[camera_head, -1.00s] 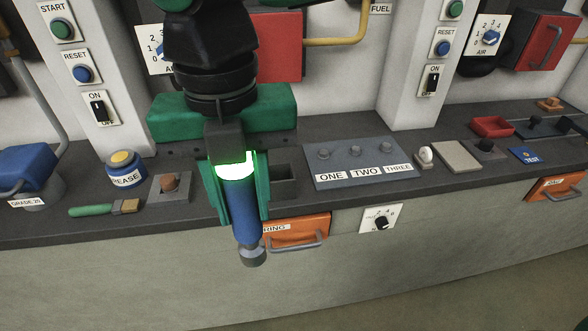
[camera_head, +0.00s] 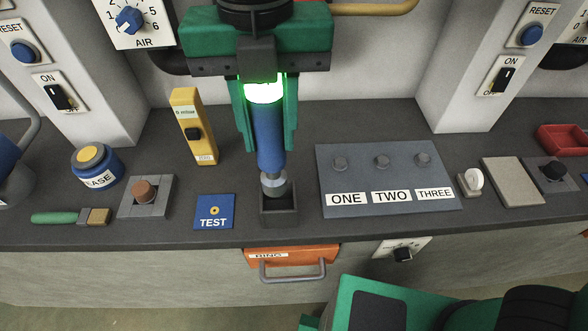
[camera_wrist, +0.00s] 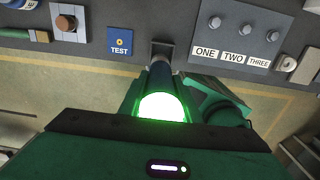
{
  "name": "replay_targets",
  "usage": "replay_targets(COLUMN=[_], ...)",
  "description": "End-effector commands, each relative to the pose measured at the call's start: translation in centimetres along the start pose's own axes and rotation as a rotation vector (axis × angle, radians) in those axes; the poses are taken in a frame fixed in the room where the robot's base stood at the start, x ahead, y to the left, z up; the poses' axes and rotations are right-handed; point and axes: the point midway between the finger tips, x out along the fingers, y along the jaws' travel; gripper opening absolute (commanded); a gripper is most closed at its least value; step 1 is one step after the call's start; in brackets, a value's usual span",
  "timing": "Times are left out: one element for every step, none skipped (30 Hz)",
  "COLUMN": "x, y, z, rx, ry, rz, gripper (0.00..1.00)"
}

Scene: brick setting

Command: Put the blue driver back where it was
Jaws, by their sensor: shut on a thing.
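The blue driver (camera_head: 269,135) hangs upright in my gripper (camera_head: 268,148), with green fingers shut on either side of its body. A bright green glow shows at its upper end. Its grey tip points down at a dark square holder (camera_head: 279,217) on the bench. The tip overlaps the holder's opening in the head view; whether it is inside or just above, I cannot tell. In the wrist view the driver (camera_wrist: 161,82) points toward the holder (camera_wrist: 162,48), and its far end is partly hidden.
A blue TEST block (camera_head: 214,211) lies left of the holder, and a yellow meter (camera_head: 194,127) stands behind it. The ONE-TWO-THREE panel (camera_head: 385,165) is close on the right. An orange drawer (camera_head: 291,258) with a grey handle is below the bench edge.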

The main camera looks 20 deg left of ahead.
Motion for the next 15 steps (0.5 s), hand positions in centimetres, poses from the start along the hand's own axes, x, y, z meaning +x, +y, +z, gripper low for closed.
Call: replay_targets(x=[-0.06,-0.06,-0.06,-0.06,-0.06,-0.06,-0.06,-0.06,-0.06,-0.06,-0.06,-0.06,-0.06,-0.06,-0.06], y=[-0.05,-0.10,-0.15,-0.20,-0.24,-0.30,-0.33,-0.36,-0.40,-0.42,-0.44,-0.46,-0.48,-0.49,-0.49], z=[0.03,0.05,0.08,0.10,0.12,0.14,0.16,0.18,0.19,0.21,0.22,0.22,0.23,0.23,0.23], rx=[0.001,0.002,0.003,0.004,0.005,0.006,0.007,0.008,0.009,0.009,0.010,0.010,0.010,0.011,0.011], ry=[-0.001,-0.001,-0.001,-0.001,-0.001,-0.001,-0.001,-0.001,-0.001,-0.001,-0.001,-0.001,-0.001,-0.001,-0.001], rz=[0.001,0.001,0.001,0.001,0.001,0.001,0.001,0.001,0.001,0.001,0.001,0.001,0.001,0.001,0.001], gripper=[0.00,0.00,0.00,0.00,0.00,0.00,0.00,0.00,0.00,0.00,0.00,0.00,0.00,0.00,0.00])
